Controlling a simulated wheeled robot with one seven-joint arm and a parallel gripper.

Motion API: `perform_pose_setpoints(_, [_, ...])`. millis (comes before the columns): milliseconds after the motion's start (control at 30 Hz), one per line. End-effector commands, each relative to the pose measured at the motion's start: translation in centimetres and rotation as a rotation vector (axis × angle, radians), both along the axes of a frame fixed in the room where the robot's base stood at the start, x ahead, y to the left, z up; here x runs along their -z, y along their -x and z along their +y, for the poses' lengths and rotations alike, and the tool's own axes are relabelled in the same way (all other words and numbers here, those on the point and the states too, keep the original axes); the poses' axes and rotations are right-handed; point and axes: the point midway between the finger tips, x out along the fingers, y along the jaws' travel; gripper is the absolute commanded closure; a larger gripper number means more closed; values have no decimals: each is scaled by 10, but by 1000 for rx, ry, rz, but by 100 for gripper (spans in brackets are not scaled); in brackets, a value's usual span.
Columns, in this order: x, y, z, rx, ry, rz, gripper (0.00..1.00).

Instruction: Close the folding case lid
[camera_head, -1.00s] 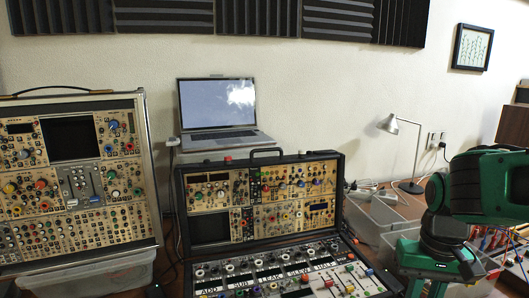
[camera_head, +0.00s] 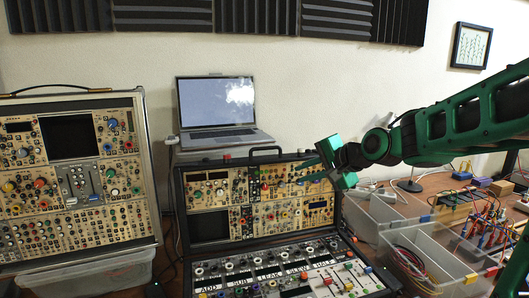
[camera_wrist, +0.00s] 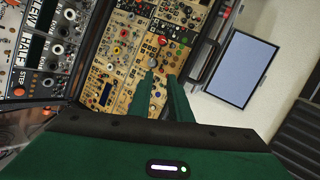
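The folding case (camera_head: 262,153) stands open on the table at lower middle of the head view. Its lid (camera_head: 233,178), full of tan panels with knobs, is raised roughly upright, with a black handle on its top edge. The base (camera_head: 290,268) lies in front with knobs, sliders and labels such as "LEAK" and "SLEW". My green gripper (camera_head: 303,172) is in front of the lid's upper right part, fingers pointing left. In the wrist view the two fingers (camera_wrist: 161,76) are a small gap apart with nothing between them, over the lid's panels. I cannot tell if they touch the lid.
A larger upright synth case (camera_head: 70,130) stands at left. A laptop (camera_head: 217,105) is behind the lid. Clear plastic bins (camera_head: 435,262) and cables lie at right, beside the case.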

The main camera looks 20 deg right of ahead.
Motion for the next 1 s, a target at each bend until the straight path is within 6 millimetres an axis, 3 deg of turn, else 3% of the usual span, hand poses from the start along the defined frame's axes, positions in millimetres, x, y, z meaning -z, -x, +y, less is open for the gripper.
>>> perform_pose_setpoints(100, [-32,-28,20,12,-167,-83,82])
perform_pose_setpoints(300, [-60,-46,36,14,-320,-143,82])
perform_pose_setpoints(467, [-59,-58,44,12,-336,-146,82])
perform_pose_setpoints(1000, [-36,-132,76,13,-331,-145,82])
